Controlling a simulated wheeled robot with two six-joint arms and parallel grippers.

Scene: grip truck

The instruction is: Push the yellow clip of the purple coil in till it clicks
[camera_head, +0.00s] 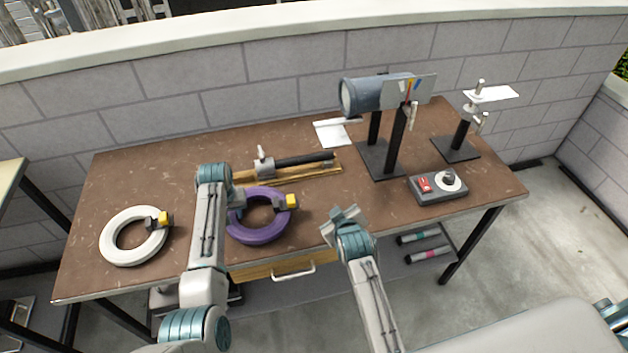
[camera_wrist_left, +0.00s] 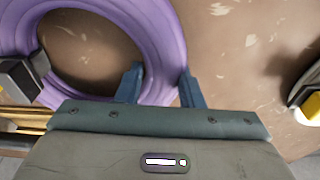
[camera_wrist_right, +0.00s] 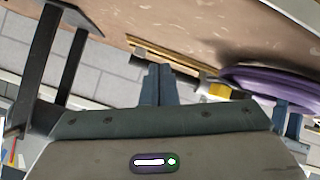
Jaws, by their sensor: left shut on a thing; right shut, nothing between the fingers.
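The purple coil (camera_head: 262,234) lies flat on the brown table. Its dark buckle with the yellow clip (camera_head: 292,201) is on the coil's right side in the head view. In the left wrist view the buckle and yellow clip (camera_wrist_left: 6,98) are cut by the left edge. My left gripper (camera_head: 234,207) is shut on the coil's left band; its fingers straddle the purple band (camera_wrist_left: 158,84). My right gripper (camera_head: 345,214) is shut and empty, right of the clip and apart from it. In the right wrist view the clip (camera_wrist_right: 222,91) is right of the fingertips (camera_wrist_right: 158,68).
A white coil (camera_head: 120,250) with a yellow clip lies at the left. Behind the purple coil is a wooden board (camera_head: 300,170) with a dark rod. A grey cylinder stand (camera_head: 365,95), a switch box (camera_head: 438,187) and a small stand (camera_head: 460,145) are at the right.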

